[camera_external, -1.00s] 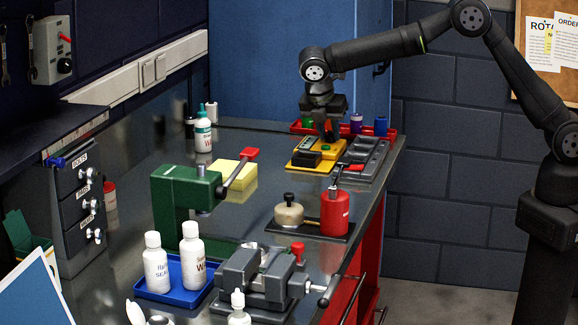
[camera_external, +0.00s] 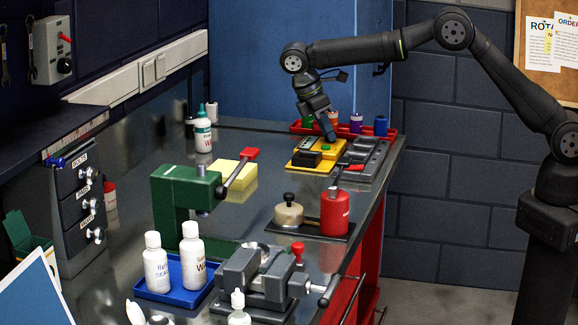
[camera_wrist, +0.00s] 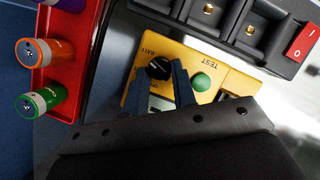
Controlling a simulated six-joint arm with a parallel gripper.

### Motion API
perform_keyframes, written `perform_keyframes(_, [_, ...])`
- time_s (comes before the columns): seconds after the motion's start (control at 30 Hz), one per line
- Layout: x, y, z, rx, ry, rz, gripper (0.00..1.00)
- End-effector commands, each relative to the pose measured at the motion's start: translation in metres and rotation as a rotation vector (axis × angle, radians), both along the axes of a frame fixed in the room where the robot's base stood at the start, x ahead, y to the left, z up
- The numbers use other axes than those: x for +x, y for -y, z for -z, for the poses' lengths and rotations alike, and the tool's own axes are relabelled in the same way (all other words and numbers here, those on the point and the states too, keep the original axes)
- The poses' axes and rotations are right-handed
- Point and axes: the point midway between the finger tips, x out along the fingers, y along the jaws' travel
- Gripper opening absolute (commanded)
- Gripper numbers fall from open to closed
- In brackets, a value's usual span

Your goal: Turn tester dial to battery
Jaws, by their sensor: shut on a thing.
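The yellow tester (camera_external: 299,161) lies near the far right end of the bench. In the wrist view the tester (camera_wrist: 200,55) shows a round black dial (camera_wrist: 158,67), a green button (camera_wrist: 201,82) and the printed words BATT and TEST. The dial sits close to the BATT label; its exact pointing is too small to tell. My gripper (camera_wrist: 159,74) is shut on the dial, one finger on each side. In the external view my gripper (camera_external: 329,136) reaches down to the tester at a tilt. Its fingers partly hide the tester's face.
A red tray (camera_wrist: 66,100) with batteries stands right beside the tester. A grey charger (camera_external: 364,157) with a red switch (camera_wrist: 306,42) adjoins it. The red canister (camera_external: 334,213) and green press (camera_external: 172,200) stand nearer. The bench between them is partly clear.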

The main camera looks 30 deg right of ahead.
Motion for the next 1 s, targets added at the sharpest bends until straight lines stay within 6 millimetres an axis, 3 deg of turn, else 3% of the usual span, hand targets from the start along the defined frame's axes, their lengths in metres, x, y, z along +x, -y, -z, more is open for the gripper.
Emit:
perform_keyframes(0.33, [0.0012,0.0006,0.0002,0.000,0.000,0.124,0.02])
perform_keyframes(0.83, [0.0010,0.0004,0.0004,0.000,-0.001,0.139,0.02])
perform_keyframes(0.87, [0.0010,0.0004,0.0004,0.000,-0.001,0.139,0.26])
perform_keyframes(0.9, [0.0010,0.0004,0.0004,0.000,-0.001,0.139,0.33])
perform_keyframes(1.0, [0.0011,0.0004,0.0004,0.000,-0.001,0.139,0.33])
